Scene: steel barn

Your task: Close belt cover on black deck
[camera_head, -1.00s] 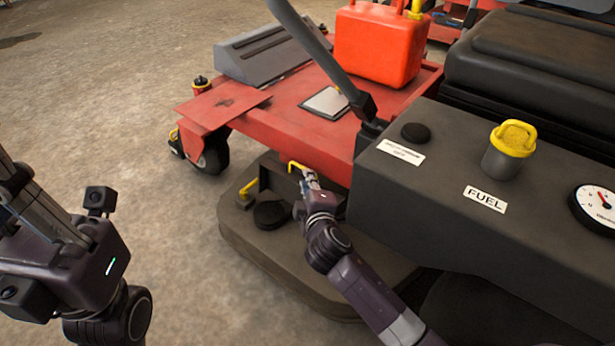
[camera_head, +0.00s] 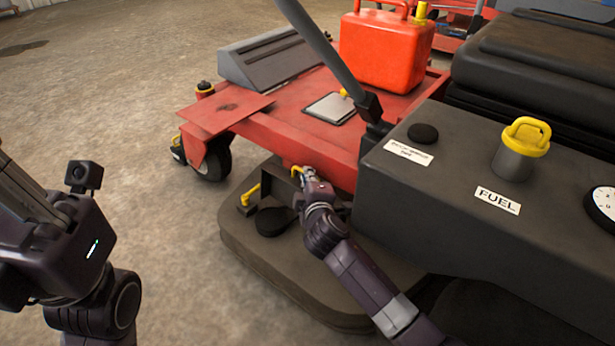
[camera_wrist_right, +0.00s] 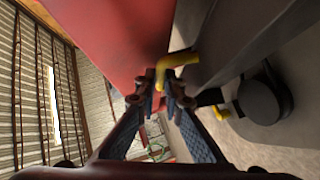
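The black deck (camera_head: 262,257) lies low beside the red mower frame. Its dark belt cover (camera_head: 277,181) appears to stand raised at the deck's back edge; much of it is hidden by my right arm. A yellow handle (camera_head: 298,169) sits at the cover's top; it also shows in the right wrist view (camera_wrist_right: 178,61). My right gripper (camera_head: 306,176) is at this handle, with its fingertips (camera_wrist_right: 161,88) closed in on either side of the yellow bar. My left gripper (camera_head: 22,196) is at the left edge, partly cut off, away from the deck.
A yellow latch (camera_head: 250,194) and a round black cap (camera_head: 274,221) are on the deck. The red frame (camera_head: 290,135) and the dark fuel console (camera_head: 450,210) crowd the deck's back and right. A grey lever (camera_head: 325,47) rises above. Bare floor (camera_head: 110,100) is open at left.

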